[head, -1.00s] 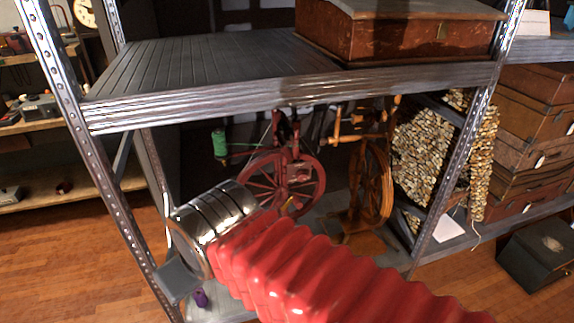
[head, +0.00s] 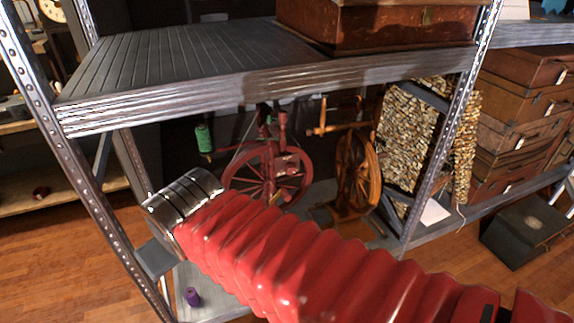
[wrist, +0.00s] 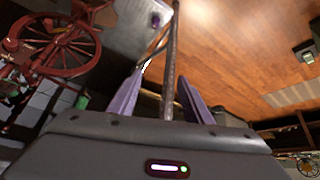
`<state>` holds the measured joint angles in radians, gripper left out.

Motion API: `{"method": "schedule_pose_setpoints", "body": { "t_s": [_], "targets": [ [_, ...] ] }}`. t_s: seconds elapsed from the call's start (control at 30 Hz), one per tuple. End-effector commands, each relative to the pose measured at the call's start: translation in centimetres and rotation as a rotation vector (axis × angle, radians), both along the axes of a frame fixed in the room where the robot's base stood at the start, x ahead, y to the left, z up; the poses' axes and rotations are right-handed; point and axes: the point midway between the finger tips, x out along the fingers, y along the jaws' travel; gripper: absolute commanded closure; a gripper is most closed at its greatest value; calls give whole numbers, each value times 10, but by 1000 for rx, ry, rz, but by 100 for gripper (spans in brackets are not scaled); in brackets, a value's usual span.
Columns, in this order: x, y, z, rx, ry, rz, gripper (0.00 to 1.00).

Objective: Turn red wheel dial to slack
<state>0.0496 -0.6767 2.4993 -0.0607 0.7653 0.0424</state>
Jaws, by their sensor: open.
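The red spinning wheel (head: 267,176) stands on the lower shelf, under the grey upper shelf. In the wrist view the red wheel (wrist: 58,44) is at the upper left, to the left of my gripper and apart from it. I cannot make out a separate dial or its setting. My gripper (wrist: 158,95) shows in the wrist view as two purple fingers, spread apart and empty. A thin metal post (wrist: 172,60) appears between them in the picture; its depth is unclear. In the head view my red-sleeved arm hides the gripper and part of the lower shelf.
A wooden spinning wheel (head: 358,170) stands right of the red one. A green spool (head: 204,138) is at its upper left, and a purple spool (head: 193,297) sits near the shelf's front left. Metal uprights (head: 60,125) and the upper shelf edge (head: 270,93) frame the opening.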

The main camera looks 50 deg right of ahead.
Motion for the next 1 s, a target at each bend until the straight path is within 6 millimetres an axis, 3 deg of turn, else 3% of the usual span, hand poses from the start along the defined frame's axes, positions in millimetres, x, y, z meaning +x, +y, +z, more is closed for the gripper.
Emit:
{"method": "schedule_pose_setpoints", "body": {
  "t_s": [0.2,0.5,0.73,1.0],
  "targets": [
    [51,-66,-14,-78,-101,-110,55],
    [98,-164,-36,-179,-247,-212,55],
    [113,-234,-57,-238,-357,-263,55],
    [109,-301,-85,-267,-491,-295,55]
  ]
}}
